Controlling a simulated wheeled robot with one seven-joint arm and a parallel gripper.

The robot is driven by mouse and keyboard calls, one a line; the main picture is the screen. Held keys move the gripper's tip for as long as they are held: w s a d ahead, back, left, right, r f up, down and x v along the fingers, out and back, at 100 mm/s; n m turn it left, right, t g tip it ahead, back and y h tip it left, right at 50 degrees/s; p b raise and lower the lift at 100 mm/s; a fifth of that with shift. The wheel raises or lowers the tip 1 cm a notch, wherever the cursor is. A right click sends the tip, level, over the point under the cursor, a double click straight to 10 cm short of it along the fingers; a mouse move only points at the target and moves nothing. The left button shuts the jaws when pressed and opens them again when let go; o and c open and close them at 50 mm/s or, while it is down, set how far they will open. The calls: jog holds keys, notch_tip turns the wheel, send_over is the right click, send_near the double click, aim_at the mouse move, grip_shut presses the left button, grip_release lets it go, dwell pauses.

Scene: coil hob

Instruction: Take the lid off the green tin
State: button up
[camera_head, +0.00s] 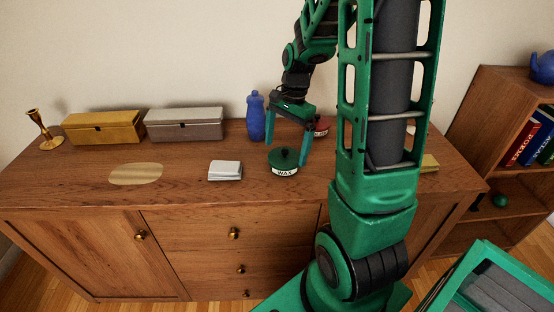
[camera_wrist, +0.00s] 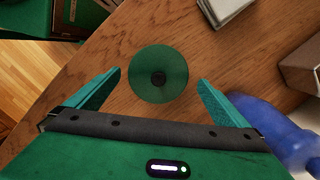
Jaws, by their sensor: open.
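The green tin (camera_head: 284,168) stands on the wooden sideboard and has a label reading WAX. In the wrist view my gripper (camera_wrist: 159,77) has one finger on each side of the lid, and nothing is between the pads except the view of the lid. I cannot tell the exact height above it.
A blue bottle (camera_head: 256,116) stands behind and left of the tin. A red tin (camera_head: 321,125) is behind right, partly hidden by my arm. A white box (camera_head: 225,170) lies to the left. Yellow (camera_head: 103,127) and grey (camera_head: 184,124) boxes stand at the back.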

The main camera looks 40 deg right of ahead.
jog(key=shift+a+f, duration=0.1)
jog(key=shift+f, duration=0.55)
jog(key=c, duration=1)
jog(key=shift+r, duration=0.1)
